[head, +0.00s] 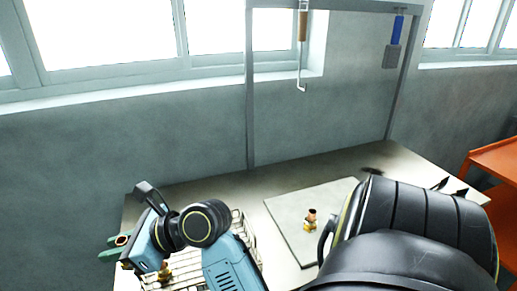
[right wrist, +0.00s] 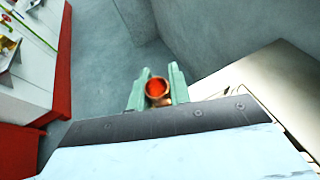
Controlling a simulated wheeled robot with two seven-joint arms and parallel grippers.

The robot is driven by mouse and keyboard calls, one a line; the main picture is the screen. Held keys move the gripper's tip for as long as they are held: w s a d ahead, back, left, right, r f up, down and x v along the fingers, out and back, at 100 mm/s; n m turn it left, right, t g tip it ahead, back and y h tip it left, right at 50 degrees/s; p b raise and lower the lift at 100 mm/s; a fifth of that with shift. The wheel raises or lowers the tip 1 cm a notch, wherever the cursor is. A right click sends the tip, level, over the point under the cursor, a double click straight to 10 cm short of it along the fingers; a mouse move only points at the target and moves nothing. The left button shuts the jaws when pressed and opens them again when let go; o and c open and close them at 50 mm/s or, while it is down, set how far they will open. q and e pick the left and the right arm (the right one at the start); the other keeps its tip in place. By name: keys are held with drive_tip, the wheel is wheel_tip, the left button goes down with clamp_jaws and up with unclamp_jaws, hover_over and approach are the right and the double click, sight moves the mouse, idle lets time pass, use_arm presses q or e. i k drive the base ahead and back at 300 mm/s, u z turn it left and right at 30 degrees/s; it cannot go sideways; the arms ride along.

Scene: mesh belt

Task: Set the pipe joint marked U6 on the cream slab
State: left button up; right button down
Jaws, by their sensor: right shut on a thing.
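My right gripper (head: 114,247), with green fingers, is at the left end of the table in the head view. It is shut on a copper pipe joint (head: 122,240), and its open round end faces the right wrist camera (right wrist: 157,89) between the green fingers (right wrist: 154,98). No U6 mark can be read on it. The cream slab (head: 288,217) lies on the table, partly hidden by my dark arm. Another copper and brass pipe joint (head: 310,220) stands on the slab. My left gripper is not in view.
A mesh belt (head: 243,232) lies below my right arm, with another small brass-coloured joint (head: 165,271) there. An orange cart (head: 493,160) stands at the right. Tools hang from a grey frame (head: 250,110).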

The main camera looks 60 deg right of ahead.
sight(333, 212)
drive_tip(key=u, duration=0.8)
drive_tip(key=k, duration=1.05)
drive_tip(key=z, duration=1.75)
drive_tip(key=i, duration=0.5)
drive_tip(key=u, duration=0.05)
